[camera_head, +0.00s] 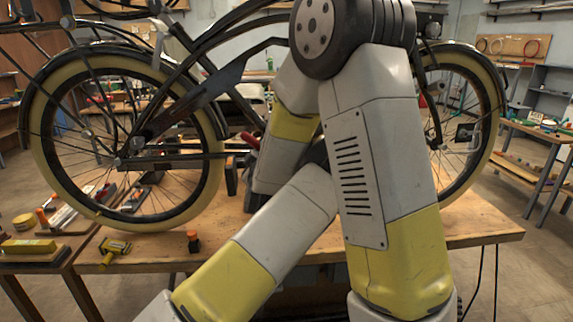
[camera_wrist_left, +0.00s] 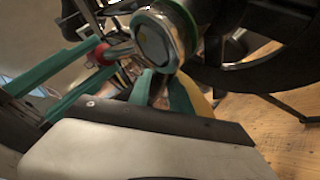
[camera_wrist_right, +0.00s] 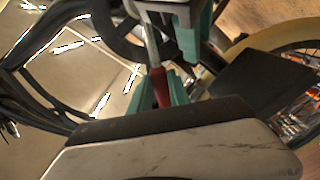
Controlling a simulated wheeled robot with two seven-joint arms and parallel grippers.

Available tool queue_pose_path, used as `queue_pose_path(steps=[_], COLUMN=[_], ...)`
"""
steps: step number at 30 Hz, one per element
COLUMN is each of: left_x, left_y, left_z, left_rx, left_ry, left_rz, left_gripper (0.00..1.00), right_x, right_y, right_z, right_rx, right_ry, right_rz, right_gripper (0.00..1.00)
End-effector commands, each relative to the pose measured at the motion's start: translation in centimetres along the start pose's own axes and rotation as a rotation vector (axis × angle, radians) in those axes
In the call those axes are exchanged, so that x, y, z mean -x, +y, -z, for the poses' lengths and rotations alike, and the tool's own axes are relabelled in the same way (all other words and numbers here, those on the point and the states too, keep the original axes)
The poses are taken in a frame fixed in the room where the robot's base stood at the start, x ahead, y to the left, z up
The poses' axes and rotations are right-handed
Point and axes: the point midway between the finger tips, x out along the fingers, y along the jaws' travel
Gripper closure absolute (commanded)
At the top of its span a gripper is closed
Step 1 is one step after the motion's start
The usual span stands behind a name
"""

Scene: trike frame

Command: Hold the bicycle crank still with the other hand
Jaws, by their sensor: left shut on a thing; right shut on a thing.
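The bicycle (camera_head: 175,110) stands above the wooden bench, its crank region mostly hidden behind my arms in the head view. In the right wrist view my right gripper (camera_wrist_right: 160,92) is shut on the red handle (camera_wrist_right: 161,85) of a tool, whose metal shaft runs up to a metal part. The red handle also shows in the left wrist view (camera_wrist_left: 100,53). My left gripper (camera_wrist_left: 161,93) is shut low beside a round metal end (camera_wrist_left: 158,40); it seems to hold the crank, but the grip is partly hidden. My left gripper is hidden in the head view.
A side table with tools stands at left. My two arms cross closely before the bicycle, leaving little room between them.

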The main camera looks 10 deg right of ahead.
Motion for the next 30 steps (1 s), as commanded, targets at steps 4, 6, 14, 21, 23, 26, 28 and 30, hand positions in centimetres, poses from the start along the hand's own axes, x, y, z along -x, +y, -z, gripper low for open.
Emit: queue_pose_path(steps=[4,6,14,21,23,26,28,30], left_x=[0.1,0.1,0.1,0.1,0.1,0.1,0.1,0.1], left_y=[-0.1,-0.1,-0.1,0.0,0.0,0.0,0.0,0.0], left_z=[0.0,0.0,0.0,-0.1,-0.1,-0.1,-0.1,-0.1], left_rx=[-0.002,-0.002,-0.002,-0.002,-0.002,-0.002,-0.002,-0.002], left_ry=[-0.002,-0.002,-0.002,-0.002,-0.002,-0.003,-0.003,-0.003], left_rz=[0.002,0.002,0.001,0.001,0.001,0.000,0.000,0.000], left_gripper=[1.00,1.00,1.00,1.00,1.00,1.00,1.00,1.00], right_x=[0.0,0.0,0.0,0.0,0.0,0.0,0.0,0.0], right_y=[-0.4,-0.4,-0.4,-1.2,-1.5,-1.9,-2.1,-2.2], right_z=[0.1,0.0,0.0,0.0,0.0,-0.1,-0.2,-0.2], right_rx=[0.034,0.039,0.041,0.112,0.136,0.174,0.194,0.206], right_ry=[0.001,0.001,0.001,0.001,0.001,0.000,0.000,0.000], right_rz=[0.000,0.000,0.001,0.004,0.005,0.008,0.009,0.009], right_gripper=[1.00,1.00,1.00,1.00,1.00,1.00,1.00,1.00])
